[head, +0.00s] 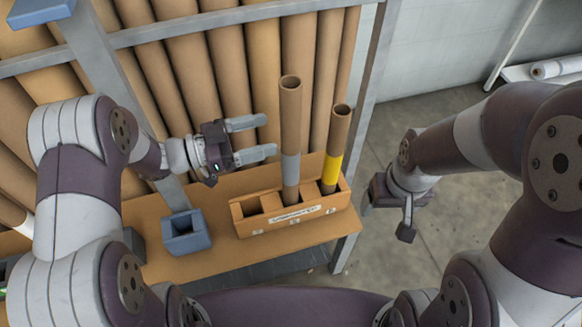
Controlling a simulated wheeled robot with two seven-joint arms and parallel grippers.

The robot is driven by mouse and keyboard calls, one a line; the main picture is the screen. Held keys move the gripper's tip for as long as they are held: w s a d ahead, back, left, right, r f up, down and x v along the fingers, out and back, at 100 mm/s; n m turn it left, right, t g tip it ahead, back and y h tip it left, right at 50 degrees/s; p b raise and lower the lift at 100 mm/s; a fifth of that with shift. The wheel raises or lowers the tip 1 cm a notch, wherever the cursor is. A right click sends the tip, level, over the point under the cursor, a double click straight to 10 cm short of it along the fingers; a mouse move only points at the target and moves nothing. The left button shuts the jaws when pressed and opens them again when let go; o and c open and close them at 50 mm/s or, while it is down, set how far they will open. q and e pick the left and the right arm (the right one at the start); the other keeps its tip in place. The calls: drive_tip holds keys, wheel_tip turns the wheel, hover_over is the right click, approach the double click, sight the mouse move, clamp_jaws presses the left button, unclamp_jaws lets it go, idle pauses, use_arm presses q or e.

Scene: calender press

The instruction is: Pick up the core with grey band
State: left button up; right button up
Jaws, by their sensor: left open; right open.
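The core with grey band (290,130) is a tall brown tube with a grey band around its lower part. It stands upright in the middle compartment of a wooden box (286,226). A shorter core with a yellow band (334,150) stands in the box's right compartment. My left gripper (262,138) is open, its two fingers pointing right toward the grey-band core, a little left of it. Nothing shows between the fingers. My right gripper (394,214) is to the right of the box, over the floor, apart from both cores; its fingers are only partly visible.
The box stands on a wooden shelf (215,262) with a blue square holder (186,232) to its left. Several brown tubes (225,70) lean in a grey metal rack behind. The box's left compartment looks empty. Open floor (440,120) lies to the right.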

sight(299, 123)
use_arm(q)
drive_tip(key=x, duration=0.6)
drive_tip(key=b+x, duration=0.1)
drive_tip(key=x, duration=0.1)
drive_tip(key=shift+w+d+r, duration=0.25)
drive_tip(key=shift+d+r, duration=0.05)
drive_tip(key=shift+d, duration=0.05)
clamp_jaws()
wheel_tip(299, 123, up, 18)
drive_tip(key=p, duration=0.4)
drive_tip(key=shift+f+p, duration=0.25)
drive_tip(key=shift+p, duration=0.05)
drive_tip(key=shift+r, duration=0.35)
